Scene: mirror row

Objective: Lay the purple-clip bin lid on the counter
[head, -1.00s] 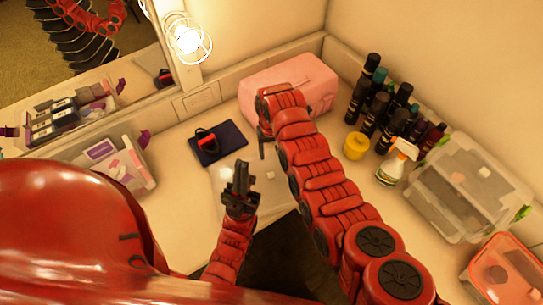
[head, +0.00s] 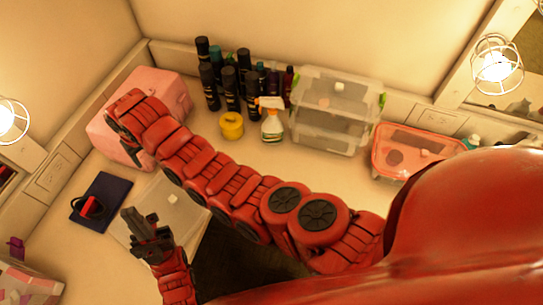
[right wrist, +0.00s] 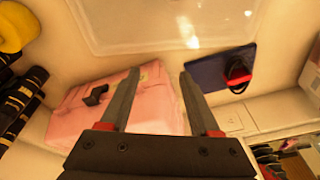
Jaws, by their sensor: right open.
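A flat translucent lid (head: 187,204) lies over the pale counter (head: 75,240) in the head view, seemingly flat on it; its clips cannot be made out. It also shows at the top of the right wrist view (right wrist: 150,28). My left gripper (head: 138,215) is in front of the lid and overlaps its left part; whether it touches the lid or is shut I cannot tell. The purple-clip bin (head: 28,288) is cut off at the lower left. My right gripper (right wrist: 157,72) is open and empty, above the pink case (right wrist: 158,108), away from the lid.
A dark blue pad (head: 108,190) with a red-and-black item (head: 90,207) lies left of the lid. Several dark bottles (head: 230,85), a yellow jar (head: 231,126), a spray bottle (head: 271,124), a green-clip bin (head: 330,105) and an orange-red container (head: 415,150) line the back.

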